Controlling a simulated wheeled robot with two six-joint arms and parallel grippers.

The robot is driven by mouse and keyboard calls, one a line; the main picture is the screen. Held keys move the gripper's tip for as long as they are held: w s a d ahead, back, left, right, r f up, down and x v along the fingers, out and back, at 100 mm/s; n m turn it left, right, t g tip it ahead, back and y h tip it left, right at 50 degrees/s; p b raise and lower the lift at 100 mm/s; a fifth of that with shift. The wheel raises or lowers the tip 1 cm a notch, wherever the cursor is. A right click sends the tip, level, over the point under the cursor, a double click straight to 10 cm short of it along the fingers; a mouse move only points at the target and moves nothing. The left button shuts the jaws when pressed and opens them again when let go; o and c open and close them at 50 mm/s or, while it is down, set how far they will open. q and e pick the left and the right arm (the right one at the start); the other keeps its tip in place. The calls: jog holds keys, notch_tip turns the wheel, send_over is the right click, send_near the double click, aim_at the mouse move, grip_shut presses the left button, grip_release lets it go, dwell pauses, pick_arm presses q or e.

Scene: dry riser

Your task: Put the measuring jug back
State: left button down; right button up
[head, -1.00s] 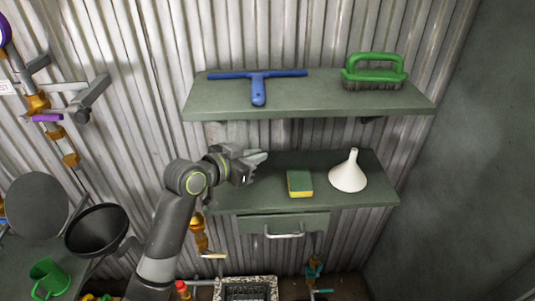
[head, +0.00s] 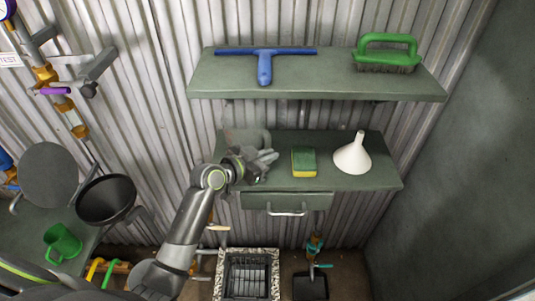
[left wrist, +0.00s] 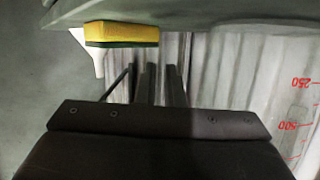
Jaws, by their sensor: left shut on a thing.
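A see-through measuring jug (head: 243,138) shows faintly behind my left gripper (head: 266,158), over the left part of the lower shelf (head: 345,180). In the left wrist view the clear jug (left wrist: 296,105), with red marks and upside-down numbers 250 and 500, fills the right side. The left gripper is shut on the jug; the exact grip is hard to see. Whether the jug's base touches the shelf cannot be told. My right gripper is not in view.
A yellow-green sponge (head: 304,163) lies just right of the gripper, with a white funnel (head: 352,157) beyond it. The upper shelf (head: 330,87) overhangs, bearing a blue squeegee (head: 265,66) and a green brush (head: 387,53). A drawer (head: 287,202) is below.

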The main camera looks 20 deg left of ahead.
pick_arm(q)
jog(key=c, duration=1.5)
grip_release()
jog(key=shift+f, duration=0.1)
jog(key=shift+c, duration=0.2)
